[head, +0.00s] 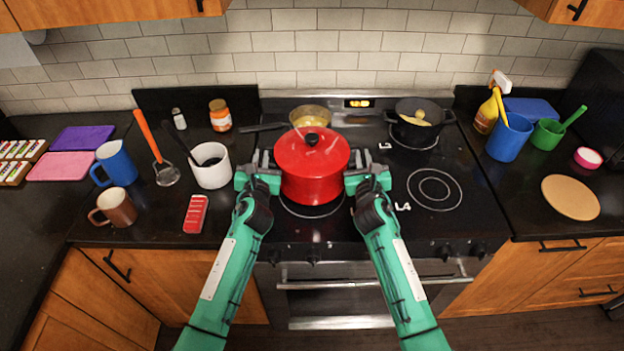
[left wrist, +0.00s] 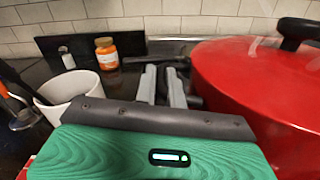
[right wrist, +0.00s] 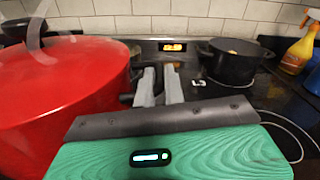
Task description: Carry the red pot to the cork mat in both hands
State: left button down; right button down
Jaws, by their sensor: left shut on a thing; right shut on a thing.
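The red pot (head: 312,172) with its lid and black knob is at the front left of the stove, over a burner ring. My left gripper (head: 258,160) is shut at the pot's left side, on its handle. My right gripper (head: 366,160) is shut at the right side, on the other handle. The pot also fills the right of the left wrist view (left wrist: 265,90) and the left of the right wrist view (right wrist: 60,85). The handles are mostly hidden by the fingers. I cannot tell whether the pot touches the stove. The round cork mat (head: 570,197) lies bare on the right counter.
A black pot (head: 420,122) and a pan with a long handle (head: 310,115) stand at the back of the stove. Between stove and mat the front counter is clear. A blue cup (head: 508,138), a green cup (head: 547,134) and a pink-rimmed tub (head: 587,158) stand behind the mat.

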aim_at(571, 196)
jog(key=z, duration=1.2)
jog(key=i+z, duration=0.3)
jog(key=z, duration=0.15)
jog(key=i+l, duration=0.1)
jog(key=i, duration=0.8)
